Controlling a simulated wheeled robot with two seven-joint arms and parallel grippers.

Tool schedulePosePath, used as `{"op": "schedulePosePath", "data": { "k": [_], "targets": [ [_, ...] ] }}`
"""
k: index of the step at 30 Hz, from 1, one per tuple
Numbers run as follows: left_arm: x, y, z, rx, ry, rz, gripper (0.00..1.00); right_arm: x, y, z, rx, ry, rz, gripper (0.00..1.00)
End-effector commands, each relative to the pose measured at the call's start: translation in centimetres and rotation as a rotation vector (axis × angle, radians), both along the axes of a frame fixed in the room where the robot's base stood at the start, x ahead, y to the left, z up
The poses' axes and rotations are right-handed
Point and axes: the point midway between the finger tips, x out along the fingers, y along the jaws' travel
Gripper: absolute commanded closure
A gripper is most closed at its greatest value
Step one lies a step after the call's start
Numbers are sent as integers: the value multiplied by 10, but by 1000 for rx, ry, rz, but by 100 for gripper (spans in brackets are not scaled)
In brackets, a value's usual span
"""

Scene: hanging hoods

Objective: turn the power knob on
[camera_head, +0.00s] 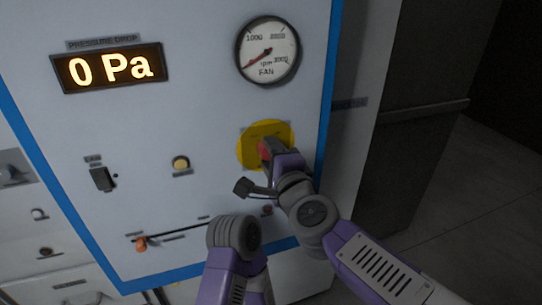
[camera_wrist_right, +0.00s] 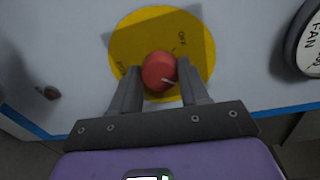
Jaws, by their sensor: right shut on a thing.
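The red power knob (camera_head: 264,150) sits on a round yellow plate (camera_head: 247,147) at the lower right of the grey panel. In the wrist view the knob (camera_wrist_right: 158,70) has a white mark near its lower right edge, and "OFF" lettering shows on the yellow plate (camera_wrist_right: 128,42). My right gripper (camera_head: 268,152) is at the knob, with its fingers on either side of it; in the wrist view the right gripper (camera_wrist_right: 160,82) is shut on the knob.
A display (camera_head: 110,67) reads 0 Pa. The fan gauge (camera_head: 267,50) is above the knob. A black switch (camera_head: 103,179), a yellow button (camera_head: 181,163) and an orange slider knob (camera_head: 141,243) are on the panel's left and lower parts. Open floor lies at right.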

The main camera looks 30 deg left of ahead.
Motion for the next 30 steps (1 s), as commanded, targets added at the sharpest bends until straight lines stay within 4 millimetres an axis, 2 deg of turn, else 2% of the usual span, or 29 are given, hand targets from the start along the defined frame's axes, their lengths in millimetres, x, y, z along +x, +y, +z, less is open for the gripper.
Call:
{"op": "schedulePosePath", "data": {
  "k": [14, 15, 19, 30],
  "targets": [
    [0, 0, 0, 0, 0, 0, 100, 0, 0, 0, 11, 13, 1, 86],
    [0, 0, 0, 0, 0, 0, 100, 0, 0, 0, 11, 13, 0, 51],
    [0, 0, 0, 0, 0, 0, 100, 0, 0, 0, 10, 13, 0, 31],
    [0, 0, -1, 0, 0, 0, 100, -3, -4, 1, 9, 10, 0, 30]
  ]
}}
